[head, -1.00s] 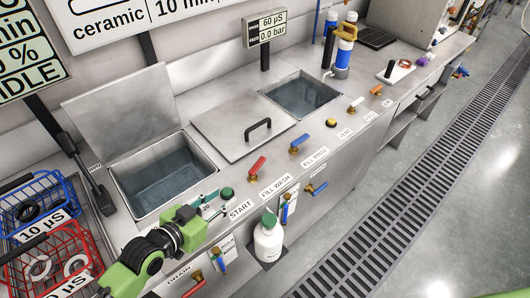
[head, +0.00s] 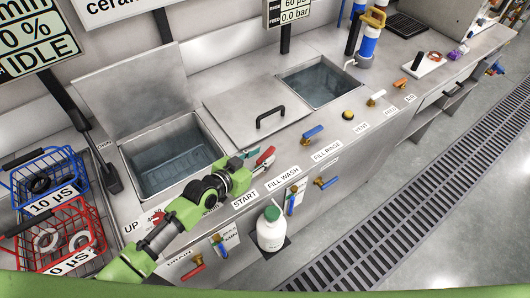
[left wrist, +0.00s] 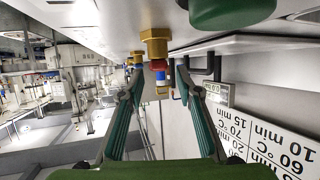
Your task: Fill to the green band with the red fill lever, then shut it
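The red fill lever (head: 265,155) sits on its brass valve above the FILL WASH label (head: 283,178) on the front deck. My left gripper (head: 247,158) is just left of it. In the left wrist view, my left gripper (left wrist: 158,85) has its green fingers spread, with the brass valve (left wrist: 155,42) and the red lever (left wrist: 158,74) showing between and beyond the tips; I cannot tell if they touch. The wash tank (head: 128,160) is open, with its lid raised and bluish liquid inside. I cannot make out a green band. My right gripper is out of view.
A blue fill-rinse lever (head: 313,132) is right of the red one. A lid with a black handle (head: 270,116) lies behind. A white bottle (head: 271,230) hangs at the front. Blue (head: 45,162) and red (head: 78,206) wire baskets stand at left.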

